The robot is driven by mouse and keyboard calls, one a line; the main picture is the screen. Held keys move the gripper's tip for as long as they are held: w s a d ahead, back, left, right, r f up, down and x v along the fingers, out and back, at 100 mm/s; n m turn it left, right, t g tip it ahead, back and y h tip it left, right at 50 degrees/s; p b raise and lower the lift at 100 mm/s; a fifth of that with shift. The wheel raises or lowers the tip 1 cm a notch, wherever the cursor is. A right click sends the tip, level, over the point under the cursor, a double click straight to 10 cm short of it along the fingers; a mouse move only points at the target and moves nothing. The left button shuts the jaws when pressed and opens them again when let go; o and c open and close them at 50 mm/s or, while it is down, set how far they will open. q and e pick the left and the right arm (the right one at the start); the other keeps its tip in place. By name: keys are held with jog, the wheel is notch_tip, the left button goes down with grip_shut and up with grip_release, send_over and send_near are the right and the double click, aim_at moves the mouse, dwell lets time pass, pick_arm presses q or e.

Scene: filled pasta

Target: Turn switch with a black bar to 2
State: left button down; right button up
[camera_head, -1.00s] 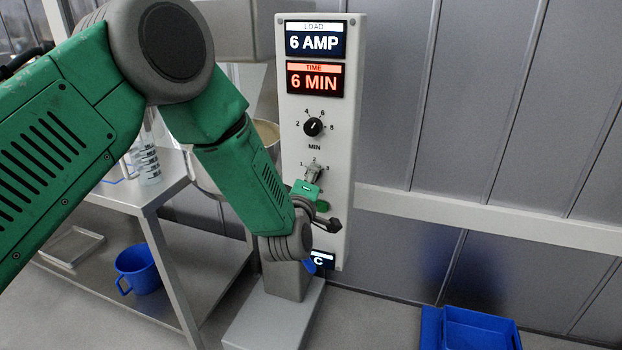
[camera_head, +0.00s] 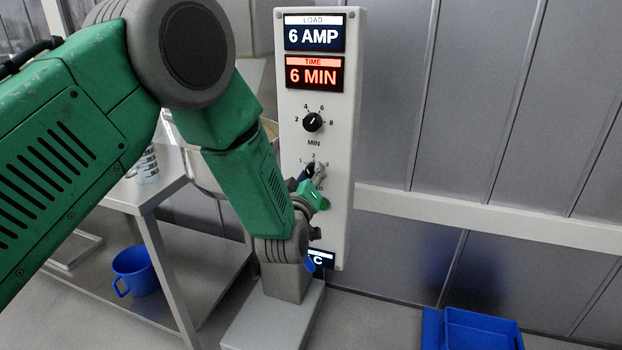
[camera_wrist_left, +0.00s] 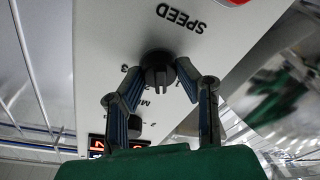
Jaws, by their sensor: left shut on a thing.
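In the head view, the left gripper (camera_head: 314,174) is at the lower dial marked 1, 2, 3 on the white panel (camera_head: 345,120) and covers most of the knob. My right gripper is not in view.
A second black knob (camera_head: 313,122), marked MIN, sits above, below displays reading 6 AMP (camera_head: 314,37) and 6 MIN (camera_head: 314,74). A metal table (camera_head: 150,190) stands left, with a blue jug (camera_head: 136,270) on its lower shelf. Blue trays (camera_head: 480,328) lie lower right.

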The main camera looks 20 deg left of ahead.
pick_arm(q)
jog(key=m, duration=0.3)
jog(key=m+h+b, duration=0.1)
jog(key=m, duration=0.1)
jog(key=shift+f, duration=0.25)
jog(key=shift+s+d, duration=0.1)
dwell(0.3)
jog(key=c, duration=1.2)
grip_release()
jog(key=shift+r, duration=0.1)
jog(key=s, duration=0.4)
jog(key=s+f, duration=0.1)
jog(key=s, duration=0.6)
jog(key=shift+s+d+f, duration=0.2)
jog(key=shift+s+f, duration=0.05)
jog(key=shift+s, duration=0.15)
jog(key=shift+f, duration=0.1)
